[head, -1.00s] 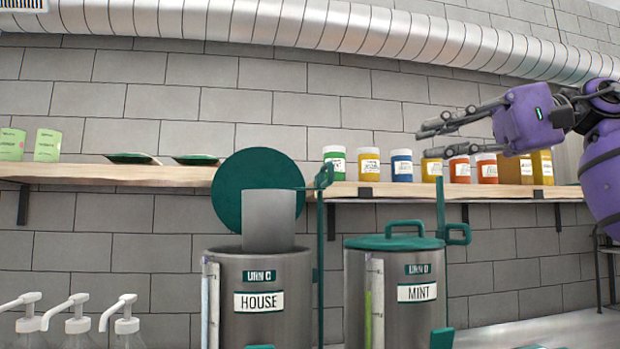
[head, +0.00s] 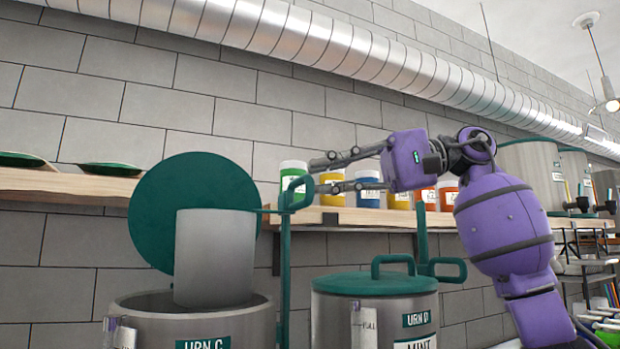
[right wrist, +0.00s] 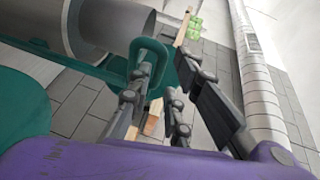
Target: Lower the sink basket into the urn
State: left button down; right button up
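The sink basket (head: 214,262) is a plain grey cylinder. It hangs upright with its lower end inside the mouth of urn C (head: 250,322), most of it above the rim. A thin green arm runs right from its top to a green loop handle (head: 297,190) beside a green upright post. My right gripper (head: 316,178) is open, its fingers pointing left, with the tips close to the loop. In the right wrist view the loop (right wrist: 150,58) shows at the fingertips; contact cannot be told. My left gripper is not in view.
Urn C's round green lid (head: 160,205) stands open behind the basket. Urn D (head: 345,315), with a closed green lid, stands to the right. A wooden shelf (head: 345,218) with several colored jars runs behind. A silver duct (head: 330,50) crosses above.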

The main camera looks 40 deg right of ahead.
jog(key=shift+x, duration=1.45)
jog(key=shift+d, duration=0.1)
jog(key=shift+w, duration=0.1)
grip_shut()
